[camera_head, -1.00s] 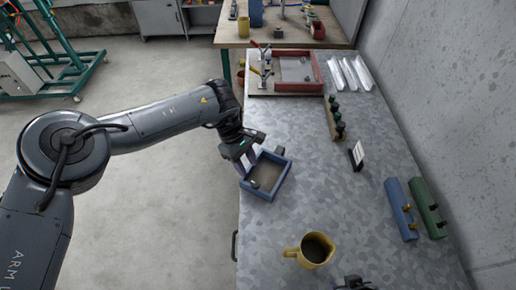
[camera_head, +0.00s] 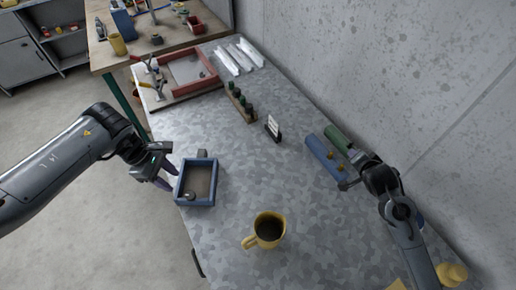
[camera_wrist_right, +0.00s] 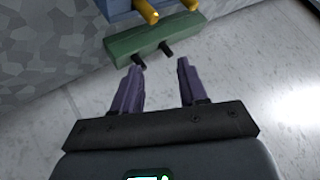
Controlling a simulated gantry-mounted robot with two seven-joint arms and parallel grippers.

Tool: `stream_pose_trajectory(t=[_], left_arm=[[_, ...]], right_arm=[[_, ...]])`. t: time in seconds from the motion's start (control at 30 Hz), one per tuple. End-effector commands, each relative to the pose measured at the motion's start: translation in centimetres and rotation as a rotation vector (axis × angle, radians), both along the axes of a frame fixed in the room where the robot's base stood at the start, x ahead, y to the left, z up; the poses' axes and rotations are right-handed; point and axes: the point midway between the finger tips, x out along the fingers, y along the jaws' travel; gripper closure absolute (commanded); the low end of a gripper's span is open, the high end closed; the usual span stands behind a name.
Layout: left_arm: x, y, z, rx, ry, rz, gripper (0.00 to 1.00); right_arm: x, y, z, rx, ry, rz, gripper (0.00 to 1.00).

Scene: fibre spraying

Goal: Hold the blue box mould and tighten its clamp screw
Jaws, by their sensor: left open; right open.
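The blue box mould (camera_head: 194,203) is an open square frame with a grey floor, near the table's left edge. A small grey round part lies inside it, and a grey block (camera_head: 202,154) sits by its far wall. Which part is the clamp screw I cannot tell. My left gripper (camera_head: 166,174) is open just left of the mould; whether a finger touches the wall is unclear. My right gripper (camera_wrist_right: 160,68) is open and empty in the right wrist view, with its purple fingers pointing towards a green block (camera_wrist_right: 150,42) with black knobs. The mould is not in that view.
A blue block (camera_head: 322,155) with brass knobs and the green block lie at the right. A yellow mug (camera_head: 268,230) of dark contents stands near the front. A small white sign (camera_head: 273,128), a rack of green-topped items (camera_head: 241,103) and a red frame (camera_head: 189,70) stand farther back.

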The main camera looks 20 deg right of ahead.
Motion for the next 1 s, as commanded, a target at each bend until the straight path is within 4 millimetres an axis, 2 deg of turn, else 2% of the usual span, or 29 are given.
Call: stream_pose_trajectory(t=[0.03,0.1,0.17,0.3,0.37,0.5,0.73,0.8,0.87,0.9,1.0], left_arm=[[0.0,0.0,0.0,0.000,0.000,0.000,0.57],[0.0,0.0,0.0,0.000,0.000,0.000,0.57],[0.0,0.0,0.0,0.000,0.000,0.000,0.57],[0.0,0.0,0.0,0.000,0.000,0.000,0.57],[0.0,0.0,0.0,0.000,0.000,0.000,0.57],[0.0,0.0,0.0,0.000,0.000,0.000,0.57],[0.0,0.0,0.0,0.000,0.000,0.000,0.57],[0.0,0.0,0.0,0.000,0.000,0.000,0.57],[0.0,0.0,0.0,0.000,0.000,0.000,0.57],[0.0,0.0,0.0,0.000,0.000,0.000,0.57],[0.0,0.0,0.0,0.000,0.000,0.000,0.57]], right_arm=[[2.6,-0.5,1.6,-0.004,-0.049,0.012,0.57],[5.7,-1.0,3.5,-0.010,-0.106,0.030,0.57],[8.2,-1.4,5.3,-0.014,-0.154,0.044,0.57],[13.6,-2.6,10.4,-0.025,-0.269,0.077,0.57],[15.7,-3.0,12.9,-0.028,-0.320,0.091,0.57],[20.1,-4.1,19.1,-0.038,-0.435,0.122,0.57],[25.6,-5.3,29.8,-0.028,-0.604,0.180,0.57],[27.6,-4.5,31.6,0.009,-0.618,0.207,0.57],[29.9,-2.4,31.3,0.068,-0.588,0.247,0.57],[31.4,-0.4,30.1,0.116,-0.544,0.276,0.57],[33.7,4.1,26.8,0.206,-0.433,0.331,0.57]])
